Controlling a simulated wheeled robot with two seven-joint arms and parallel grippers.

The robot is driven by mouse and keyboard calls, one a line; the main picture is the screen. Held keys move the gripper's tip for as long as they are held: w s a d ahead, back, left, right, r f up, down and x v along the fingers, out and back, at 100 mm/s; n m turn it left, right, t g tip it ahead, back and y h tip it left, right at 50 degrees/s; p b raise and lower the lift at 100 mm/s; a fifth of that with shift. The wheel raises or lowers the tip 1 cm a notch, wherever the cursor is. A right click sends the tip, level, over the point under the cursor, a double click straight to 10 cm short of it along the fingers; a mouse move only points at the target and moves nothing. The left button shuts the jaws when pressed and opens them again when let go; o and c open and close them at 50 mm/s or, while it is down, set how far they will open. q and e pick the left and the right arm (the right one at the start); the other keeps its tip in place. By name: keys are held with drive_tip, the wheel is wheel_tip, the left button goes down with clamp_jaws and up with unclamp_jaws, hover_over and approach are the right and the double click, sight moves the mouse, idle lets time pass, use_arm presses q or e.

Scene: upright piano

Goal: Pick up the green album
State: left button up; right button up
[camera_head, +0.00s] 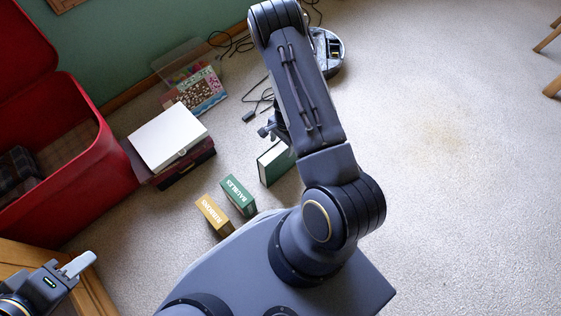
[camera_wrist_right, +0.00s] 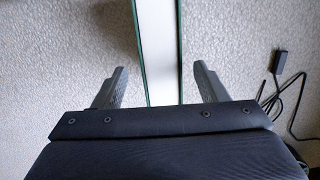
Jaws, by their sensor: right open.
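The green album (camera_head: 275,163) stands upright on the carpet, with a dark green cover and white page edges. My right gripper (camera_head: 268,130) is at its upper end in the head view, partly hidden by my arm. In the right wrist view, the album (camera_wrist_right: 158,45) shows as a white strip with green edges, lined up between the two open fingers of my right gripper (camera_wrist_right: 160,75). A gap shows on each side, and the near end of the album is hidden by the gripper body. My left gripper (camera_head: 78,264) is at the lower left, away from the album; its opening is unclear.
A green BAUBLES box (camera_head: 238,196) and a yellow RIBBONS box (camera_head: 213,215) stand close by. A white-topped stack (camera_head: 168,137) lies beside an open red chest (camera_head: 75,190). Black cables (camera_wrist_right: 285,100) lie right of the album. The carpet at right is clear.

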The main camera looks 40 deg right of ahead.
sight(281, 160)
drive_tip(key=f+b, duration=0.2)
drive_tip(key=f, duration=0.1)
drive_tip(key=f+b, duration=0.1)
drive_tip(key=f, duration=0.1)
drive_tip(key=shift+w+a, duration=0.1)
drive_tip(key=shift+a, duration=0.2)
clamp_jaws()
